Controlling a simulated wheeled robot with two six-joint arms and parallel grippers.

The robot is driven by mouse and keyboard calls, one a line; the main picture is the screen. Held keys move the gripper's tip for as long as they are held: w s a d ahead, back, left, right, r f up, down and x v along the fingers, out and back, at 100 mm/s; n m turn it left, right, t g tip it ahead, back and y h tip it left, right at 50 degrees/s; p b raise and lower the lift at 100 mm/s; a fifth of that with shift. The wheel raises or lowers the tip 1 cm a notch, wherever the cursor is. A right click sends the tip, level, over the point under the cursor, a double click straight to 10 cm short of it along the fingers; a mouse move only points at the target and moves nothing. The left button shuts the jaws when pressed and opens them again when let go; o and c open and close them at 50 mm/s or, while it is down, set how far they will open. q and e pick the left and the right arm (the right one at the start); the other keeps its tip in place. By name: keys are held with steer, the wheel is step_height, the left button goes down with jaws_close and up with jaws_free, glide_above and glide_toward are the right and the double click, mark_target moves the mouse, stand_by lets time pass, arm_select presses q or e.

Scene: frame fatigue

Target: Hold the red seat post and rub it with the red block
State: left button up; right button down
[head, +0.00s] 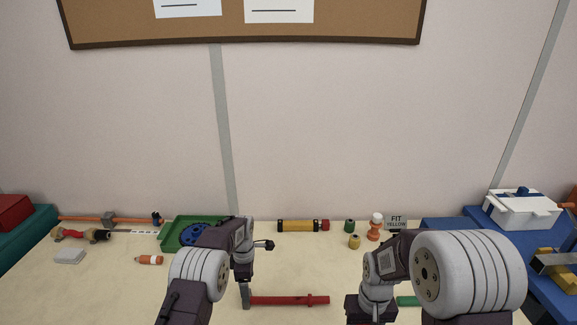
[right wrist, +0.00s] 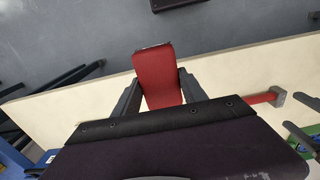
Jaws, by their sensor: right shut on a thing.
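The red seat post (head: 290,300) lies across the front of the bench in the head view, its left end at a small grey piece (head: 245,296). It also shows at the right of the right wrist view (right wrist: 261,98). My left gripper (head: 243,275) is at the post's left end; its fingertips are not clear, so I cannot tell whether it grips. My right gripper (right wrist: 158,97) is shut on the red block (right wrist: 157,72), which sticks out between its fingers. In the head view the right arm hides most of this gripper, right of the post.
A green tray (head: 172,238) with a blue gear stands behind my left arm. A yellow and red cylinder (head: 297,226) and small bottles line the back. Blue surfaces with a white box (head: 522,212) are at right. The bench between my arms, behind the post, is clear.

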arm_select(q)
step_height(320, 180, down, 7)
steer(key=b, duration=0.4)
steer(key=shift+r, duration=0.15)
arm_select(e)
step_height(320, 180, down, 5)
steer(key=shift+f, duration=0.2)
arm_select(q)
jaws_close()
jaws_free()
steer(key=shift+r, duration=0.1)
arm_select(e)
steer(key=shift+r, duration=0.1)
